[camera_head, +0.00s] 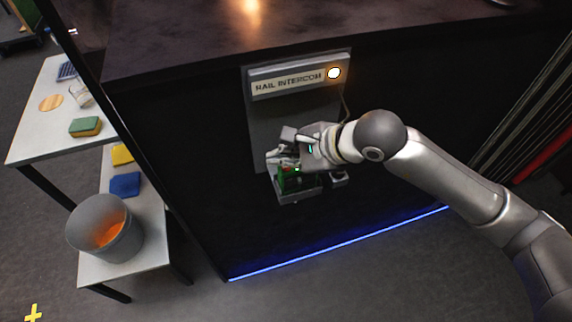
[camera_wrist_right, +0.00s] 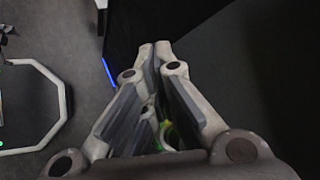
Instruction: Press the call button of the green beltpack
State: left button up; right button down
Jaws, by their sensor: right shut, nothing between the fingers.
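The green beltpack (camera_head: 288,181) sits in a small holder on the dark panel, below the sign reading "RAIL INTERCOM" (camera_head: 289,84). My right gripper (camera_head: 279,158) is at the beltpack's upper part and hides some of it. Its fingers are shut with nothing between them; they also show shut in the right wrist view (camera_wrist_right: 155,50). I cannot tell whether the fingertips touch the beltpack. The call button cannot be made out. A small green light shows near the beltpack's top. My left gripper is not in view.
A lit round lamp (camera_head: 334,73) is on the intercom plate. At left, a white table (camera_head: 40,135) holds a sponge (camera_head: 86,127) and a glass. A lower shelf bears a grey bucket (camera_head: 88,236) and cloths. A blue light strip (camera_head: 340,243) runs along the panel's foot.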

aim_at(284, 171)
jog(key=shift+r+p, duration=0.95)
jog(key=shift+r, duration=1.6)
